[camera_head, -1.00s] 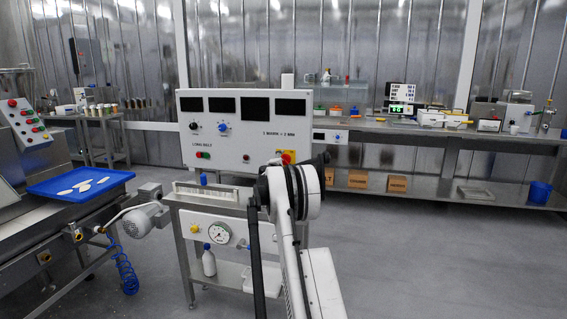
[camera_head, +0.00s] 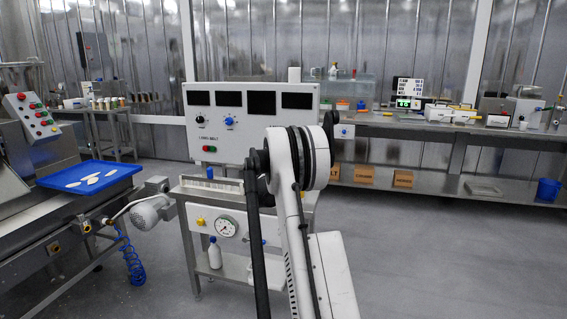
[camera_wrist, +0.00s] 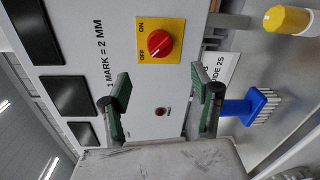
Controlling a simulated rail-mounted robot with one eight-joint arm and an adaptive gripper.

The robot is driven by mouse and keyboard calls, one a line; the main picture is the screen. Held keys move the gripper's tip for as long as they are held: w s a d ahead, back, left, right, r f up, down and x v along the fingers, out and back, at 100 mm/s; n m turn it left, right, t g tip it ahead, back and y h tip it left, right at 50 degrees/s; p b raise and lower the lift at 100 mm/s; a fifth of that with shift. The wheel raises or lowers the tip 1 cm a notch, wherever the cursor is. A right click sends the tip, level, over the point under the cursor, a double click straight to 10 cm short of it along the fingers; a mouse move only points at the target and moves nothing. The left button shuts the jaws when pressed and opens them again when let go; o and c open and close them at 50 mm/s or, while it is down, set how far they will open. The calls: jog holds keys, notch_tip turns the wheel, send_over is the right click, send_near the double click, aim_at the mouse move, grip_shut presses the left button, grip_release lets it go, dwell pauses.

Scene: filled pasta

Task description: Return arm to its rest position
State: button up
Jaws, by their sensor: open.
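My arm (camera_head: 289,200) rises in the middle of the head view, folded, with its joint in front of the right part of the control panel. My gripper (camera_wrist: 161,104) shows in the wrist view with its two green-padded fingers apart and nothing between them. The fingers are in front of the white panel (camera_wrist: 150,85), below the red rotary switch on its yellow plate (camera_wrist: 158,46). A small red button (camera_wrist: 160,112) shows between the fingers. The gripper is hidden behind the arm in the head view.
The control panel (camera_head: 228,117) stands on a steel cart with a gauge (camera_head: 226,227). A blue tray (camera_head: 60,183) with pale pieces lies left. A blue brush (camera_wrist: 250,107) and a yellow-capped container (camera_wrist: 288,20) are right in the wrist view. The floor on the right (camera_head: 430,260) is clear.

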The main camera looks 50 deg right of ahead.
dwell(0.4)
jog(key=a+r+m+y, duration=0.1)
jog(key=a+r, duration=0.3)
jog(key=a, duration=0.5)
jog(key=a+r+m+y, duration=0.2)
jog(key=a+r, duration=0.3)
jog(key=a, duration=0.4)
jog(key=s+a+r+m+t+y, duration=0.1)
jog(key=s+a+y, duration=0.15)
jog(key=a, duration=0.75)
jog(key=s+a+r+m+y, duration=0.15)
jog(key=s+a, duration=0.25)
jog(key=a, duration=0.7)
jog(key=s+a+f+y, duration=0.3)
jog(key=s+a+f, duration=0.1)
jog(key=s+a, duration=0.5)
jog(key=s+a+f+m+y, duration=0.1)
jog(key=s+a+f+y, duration=0.2)
jog(key=s+a, duration=0.6)
jog(key=s+a+f+y+p, duration=0.1)
jog(key=s+a+f+y, duration=0.2)
jog(key=s+a, duration=0.6)
jog(key=a+f, duration=0.1)
jog(key=a, duration=0.7)
jog(key=shift+f, duration=0.4)
